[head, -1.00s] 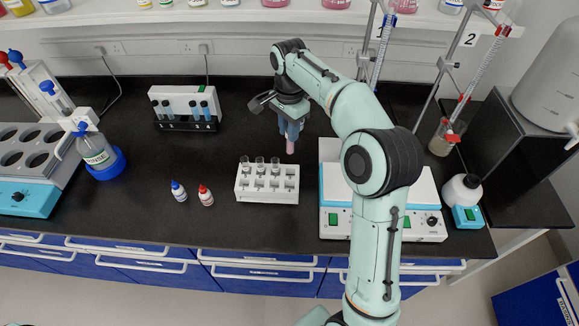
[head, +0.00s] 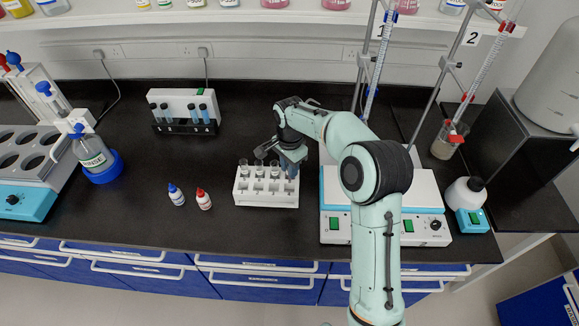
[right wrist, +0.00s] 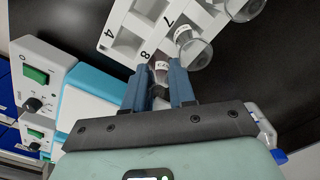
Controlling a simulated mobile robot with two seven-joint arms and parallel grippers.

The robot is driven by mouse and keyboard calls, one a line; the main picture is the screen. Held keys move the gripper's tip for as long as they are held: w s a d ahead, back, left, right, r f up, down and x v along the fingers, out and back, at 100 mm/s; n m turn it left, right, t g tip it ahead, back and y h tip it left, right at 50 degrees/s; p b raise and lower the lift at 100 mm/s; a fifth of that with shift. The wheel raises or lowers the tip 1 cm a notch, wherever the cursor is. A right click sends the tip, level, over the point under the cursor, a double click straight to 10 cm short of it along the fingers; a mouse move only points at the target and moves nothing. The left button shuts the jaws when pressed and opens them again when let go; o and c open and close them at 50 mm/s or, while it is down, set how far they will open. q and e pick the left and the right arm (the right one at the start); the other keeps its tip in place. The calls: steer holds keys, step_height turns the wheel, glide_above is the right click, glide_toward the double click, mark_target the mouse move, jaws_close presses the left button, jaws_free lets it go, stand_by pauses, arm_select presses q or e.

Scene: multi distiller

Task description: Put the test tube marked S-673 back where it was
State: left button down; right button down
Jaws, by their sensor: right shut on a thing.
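My right gripper (head: 290,168) is at the back right corner of the white test tube rack (head: 266,199). In the right wrist view, its two blue fingers (right wrist: 161,86) are shut on a test tube (right wrist: 160,70) with a small label, too small to read. This tube is at the rack's edge by the number 8. I cannot tell how deep it sits in a slot. Several other tubes (head: 259,170) stand in the rack's back row; one clear tube (right wrist: 194,50) shows beside the held one. The front row slots look empty. My left gripper is out of view.
A hot plate (head: 385,200) stands close to the right of the rack. Two dropper bottles, blue-capped (head: 176,195) and red-capped (head: 203,199), stand to its left. A photometer-like white device (head: 190,104) with blue cuvettes is behind left. The dark bench behind the rack is clear.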

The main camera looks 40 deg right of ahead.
steer(key=shift+f, duration=0.15)
steer(key=c, duration=0.9)
jaws_free()
steer(key=shift+c, duration=0.2)
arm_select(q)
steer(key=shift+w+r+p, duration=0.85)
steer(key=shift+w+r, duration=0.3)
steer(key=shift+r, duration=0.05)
arm_select(e)
step_height(320, 180, up, 12)
steer(key=shift+r, duration=0.2)
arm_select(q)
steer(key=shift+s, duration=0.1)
